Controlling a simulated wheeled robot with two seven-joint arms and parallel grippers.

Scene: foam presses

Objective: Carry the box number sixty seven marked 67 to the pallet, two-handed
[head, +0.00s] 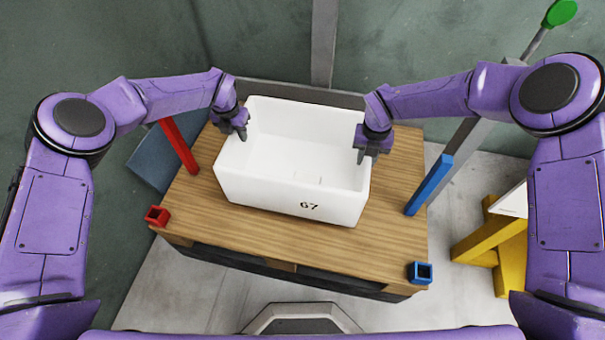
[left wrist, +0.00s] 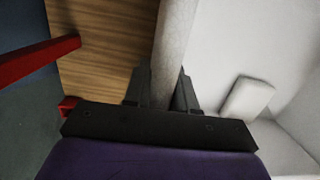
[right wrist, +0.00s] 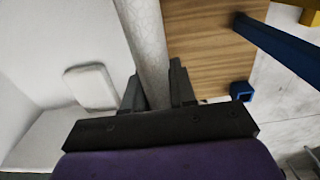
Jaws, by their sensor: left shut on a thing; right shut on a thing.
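The white open-topped box marked 67 (head: 285,205) is upright and looks empty, over a wooden-topped pallet (head: 395,195). Whether its base touches the wood cannot be told. My left gripper (head: 240,130) is shut on the box's left wall, and my right gripper (head: 365,152) is shut on its right wall. In the left wrist view the wall (left wrist: 172,50) runs between the left fingers (left wrist: 163,92). In the right wrist view the other wall (right wrist: 152,50) runs between the right fingers (right wrist: 158,92). The box's underside is hidden.
A red post (head: 179,146) and red corner piece (head: 157,216) stand at the left of the wooden top. A blue post (head: 429,185) and blue corner piece (head: 420,272) stand at the right. A yellow structure (head: 490,245) is on the floor at right. Bare wood surrounds the box.

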